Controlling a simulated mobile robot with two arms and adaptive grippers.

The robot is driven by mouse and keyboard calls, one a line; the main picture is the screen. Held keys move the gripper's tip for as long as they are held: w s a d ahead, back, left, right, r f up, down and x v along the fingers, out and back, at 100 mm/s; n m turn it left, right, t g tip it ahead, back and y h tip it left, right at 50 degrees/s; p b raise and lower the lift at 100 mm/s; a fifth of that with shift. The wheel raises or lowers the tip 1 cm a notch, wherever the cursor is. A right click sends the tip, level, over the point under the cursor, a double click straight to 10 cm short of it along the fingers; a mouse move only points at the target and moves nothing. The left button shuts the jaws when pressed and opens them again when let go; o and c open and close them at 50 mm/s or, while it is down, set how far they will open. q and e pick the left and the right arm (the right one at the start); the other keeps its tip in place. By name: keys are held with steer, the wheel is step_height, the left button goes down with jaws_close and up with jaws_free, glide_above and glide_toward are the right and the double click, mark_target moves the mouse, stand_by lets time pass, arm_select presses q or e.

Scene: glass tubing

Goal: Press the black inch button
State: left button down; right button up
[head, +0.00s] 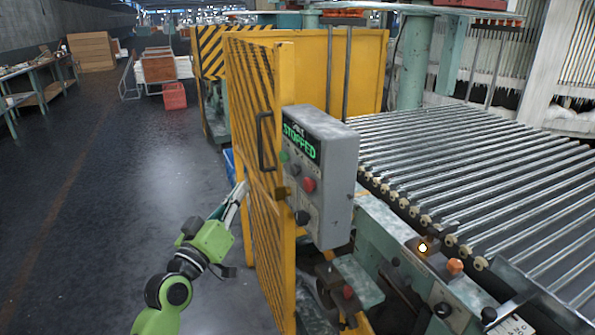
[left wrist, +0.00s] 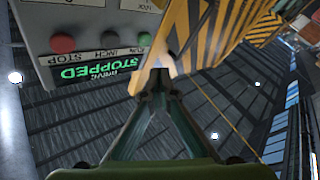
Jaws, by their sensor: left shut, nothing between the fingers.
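The grey control box (head: 340,150) with a green "STOPPED" display is beside the yellow striped gate (head: 262,120). The black inch button (head: 295,171) is between a green button (head: 284,156) and a red button (head: 309,185). In the left wrist view the box is upside down at the top left, with the black button (left wrist: 108,40) beside the label "INCH". My left gripper (head: 243,187) is left of the gate, apart from the box, shut and empty. In the left wrist view its fingertips (left wrist: 157,78) are right of and below the button. My right gripper is not in view.
The gate's yellow frame stands close to my left gripper, with a black handle (head: 264,141) on it. A roller conveyor (head: 470,170) fills the right side. The dark floor (head: 150,170) on the left is mostly clear, with a red crate (head: 174,96) farther back.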

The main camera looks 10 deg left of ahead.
mark_target(296, 169)
arm_select(q)
steer(key=r, duration=0.2)
steer(key=shift+s+d+r, duration=0.15)
steer(key=shift+s+r, duration=0.2)
steer(key=shift+r, duration=0.05)
steer(key=w+d+p, duration=0.1)
steer(key=w+d, duration=0.4)
steer(key=d, duration=0.2)
steer(key=shift+d, duration=0.2)
stand_by(1.4)
steer(key=shift+w+d, duration=0.25)
steer(key=shift+d, duration=0.1)
